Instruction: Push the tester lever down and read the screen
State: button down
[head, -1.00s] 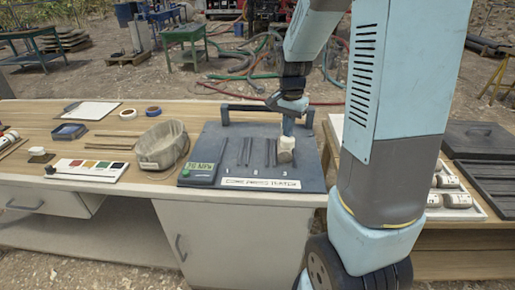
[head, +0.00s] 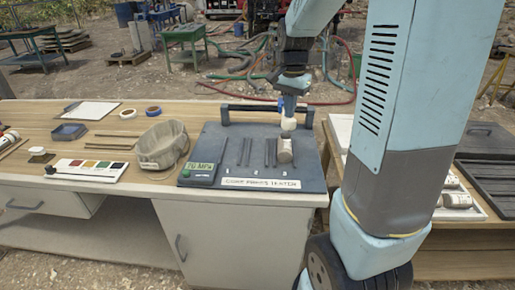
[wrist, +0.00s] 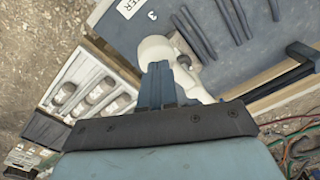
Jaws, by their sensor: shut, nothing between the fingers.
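The tester (head: 230,148) is a dark grey board on the bench with a black bar lever (head: 262,108) raised across its back. Its green screen (head: 201,167) at front left shows a blurred number, perhaps 76, with MPa. A pale core (head: 285,151) lies at the right pair of dark rails, numbered 3. My gripper (head: 289,112) is shut and empty over the board's back right, by the lever's right end; I cannot tell if they touch. A white piece (head: 288,124) shows just below my fingers. In the wrist view my blue fingers (wrist: 157,82) are together beside white shapes.
A beige bin (head: 162,146), a colour strip (head: 93,170), tape rolls and a clipboard (head: 92,109) stand left on the bench. A tray with pale cores (head: 457,199) and a dark grooved tray (head: 488,175) stand right. Hoses lie on the ground behind.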

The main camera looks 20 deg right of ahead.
jog(key=shift+w+d+r, duration=0.1)
jog(key=shift+w+r, duration=0.05)
jog(key=shift+r, duration=1.35)
jog(key=shift+w+r, duration=0.15)
jog(key=shift+r, duration=1.6)
jog(key=s+a+r+n+t, duration=0.2)
jog(key=s+n, duration=0.3)
jog(key=s, duration=0.6)
jog(key=s+a+r+n+t, duration=0.2)
jog(key=s+a+n+t, duration=0.1)
jog(key=s, duration=0.7)
jog(key=shift+s+a+n+t, duration=0.35)
jog(key=shift+a+n, duration=0.2)
jog(key=shift+n, duration=0.45)
